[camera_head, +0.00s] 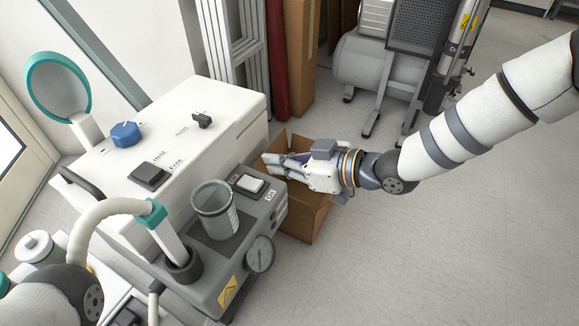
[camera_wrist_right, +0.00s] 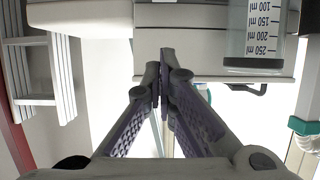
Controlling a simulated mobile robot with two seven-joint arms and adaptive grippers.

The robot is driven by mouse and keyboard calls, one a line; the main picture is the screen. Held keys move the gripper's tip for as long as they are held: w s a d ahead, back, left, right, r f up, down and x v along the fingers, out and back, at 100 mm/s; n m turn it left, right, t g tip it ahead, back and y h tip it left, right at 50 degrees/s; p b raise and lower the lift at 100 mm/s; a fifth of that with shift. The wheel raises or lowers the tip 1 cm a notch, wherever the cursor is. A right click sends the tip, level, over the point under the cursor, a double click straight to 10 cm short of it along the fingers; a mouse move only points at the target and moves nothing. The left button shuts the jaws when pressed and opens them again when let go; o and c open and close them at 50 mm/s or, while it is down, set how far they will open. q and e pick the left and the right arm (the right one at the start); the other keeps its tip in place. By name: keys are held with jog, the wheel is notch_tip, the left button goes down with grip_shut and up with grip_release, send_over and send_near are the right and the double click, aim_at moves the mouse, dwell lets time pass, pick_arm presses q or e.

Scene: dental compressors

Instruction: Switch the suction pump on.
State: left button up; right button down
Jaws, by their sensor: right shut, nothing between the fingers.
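My left gripper is out of view.
A white cabinet (camera_head: 235,120) with a blue knob (camera_head: 125,134) and black switches stands behind the pump. An open cardboard box (camera_head: 305,222) is on the floor under my right gripper. A compressor (camera_head: 372,58) stands at the back. The floor at right is clear.

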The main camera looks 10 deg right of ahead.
aim_at(250, 183)
jog(key=x, duration=0.2)
jog(key=b+x, duration=0.1)
jog(key=x, duration=0.1)
jog(key=shift+f, duration=0.3)
notch_tip(250, 183, down, 2)
jog(key=shift+w+a+f+b, duration=0.1)
jog(key=shift+f+b, duration=0.1)
jog(key=shift+b, duration=0.45)
jog(key=shift+f, duration=0.65)
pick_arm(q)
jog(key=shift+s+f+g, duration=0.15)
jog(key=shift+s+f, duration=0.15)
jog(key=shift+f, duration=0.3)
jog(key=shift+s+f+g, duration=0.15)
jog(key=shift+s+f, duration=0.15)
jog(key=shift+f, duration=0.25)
